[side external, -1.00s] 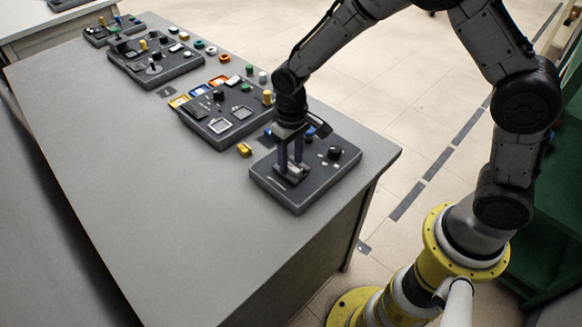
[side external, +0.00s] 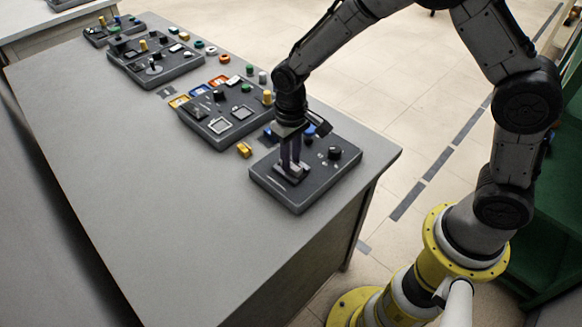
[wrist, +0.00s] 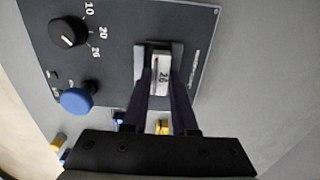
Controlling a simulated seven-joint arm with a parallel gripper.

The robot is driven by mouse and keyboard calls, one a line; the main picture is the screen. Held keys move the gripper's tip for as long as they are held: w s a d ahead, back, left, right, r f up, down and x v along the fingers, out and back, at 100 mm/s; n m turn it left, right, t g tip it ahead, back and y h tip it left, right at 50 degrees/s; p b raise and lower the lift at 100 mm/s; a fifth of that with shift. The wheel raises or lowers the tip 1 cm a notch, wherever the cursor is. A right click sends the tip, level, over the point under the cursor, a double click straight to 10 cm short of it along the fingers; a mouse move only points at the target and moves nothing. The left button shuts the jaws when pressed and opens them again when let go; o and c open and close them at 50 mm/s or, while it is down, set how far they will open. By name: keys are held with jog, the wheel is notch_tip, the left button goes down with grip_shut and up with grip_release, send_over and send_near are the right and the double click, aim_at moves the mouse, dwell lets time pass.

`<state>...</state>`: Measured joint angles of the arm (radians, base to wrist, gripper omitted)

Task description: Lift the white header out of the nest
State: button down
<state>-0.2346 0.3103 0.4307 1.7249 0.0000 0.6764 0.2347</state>
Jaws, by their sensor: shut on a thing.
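In the side view my gripper (side external: 290,168) stands upright over the nest (side external: 293,176) on the nearest panel (side external: 300,200). The fingers hide most of the header there. I cannot tell whether the header's bottom is clear of the nest.
A black knob (wrist: 68,33) with a number scale and a blue knob (wrist: 76,101) stand on the panel beside the nest. A yellow block (side external: 244,149) lies on the table between panels. More panels stretch away. The grey table (side external: 160,200) is clear at left.

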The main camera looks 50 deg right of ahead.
jog(key=shift+r, duration=2.8)
